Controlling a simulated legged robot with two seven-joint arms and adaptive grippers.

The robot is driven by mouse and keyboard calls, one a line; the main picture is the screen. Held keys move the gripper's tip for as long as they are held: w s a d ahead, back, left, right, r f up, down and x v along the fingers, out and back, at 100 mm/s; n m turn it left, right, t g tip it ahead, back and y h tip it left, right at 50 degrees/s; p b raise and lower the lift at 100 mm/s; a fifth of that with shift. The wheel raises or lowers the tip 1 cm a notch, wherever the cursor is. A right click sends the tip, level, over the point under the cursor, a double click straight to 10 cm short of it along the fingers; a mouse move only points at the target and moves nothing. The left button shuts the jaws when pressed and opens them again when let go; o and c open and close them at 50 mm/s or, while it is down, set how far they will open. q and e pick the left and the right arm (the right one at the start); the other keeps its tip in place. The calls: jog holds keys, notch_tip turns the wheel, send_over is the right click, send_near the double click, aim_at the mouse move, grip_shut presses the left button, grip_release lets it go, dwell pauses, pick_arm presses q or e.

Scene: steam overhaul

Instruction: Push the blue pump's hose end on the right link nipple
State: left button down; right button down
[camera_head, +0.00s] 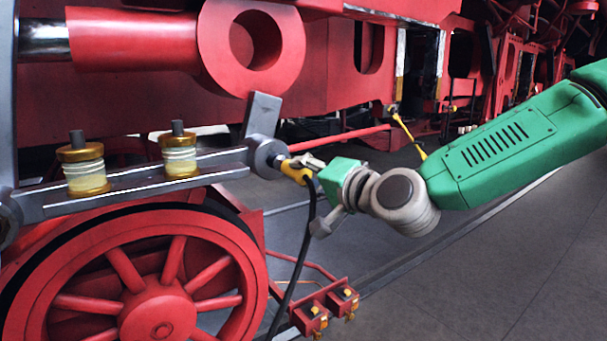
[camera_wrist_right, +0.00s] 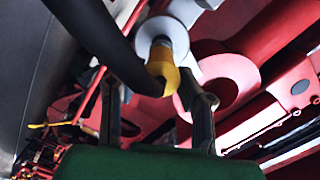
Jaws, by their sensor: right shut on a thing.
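My right gripper (camera_head: 308,166) is shut on a yellow hose end (camera_head: 294,173) at the right tip of the grey link (camera_head: 130,185). A black hose (camera_head: 298,265) hangs from the hose end to the bottom edge. The hose end meets the link's round grey end (camera_head: 268,153); the nipple itself is hidden and I cannot tell how far the hose end is on. In the wrist view the yellow hose end (camera_wrist_right: 162,68) lies in line with a pale round part (camera_wrist_right: 163,33), beyond my fingers (camera_wrist_right: 155,98). The blue pump and my left gripper are not in view.
Two brass cups (camera_head: 83,170) stand on the link. A red spoked wheel (camera_head: 160,285) is below it and a red rod with a ring end (camera_head: 285,60) above. Red blocks with brass fittings (camera_head: 313,317) sit low. Open floor (camera_head: 470,270) lies at right.

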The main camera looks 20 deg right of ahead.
jog(key=shift+w+r, duration=0.15)
jog(key=shift+w, duration=0.05)
jog(key=c, duration=1.1)
grip_release()
jog(key=shift+d, duration=0.1)
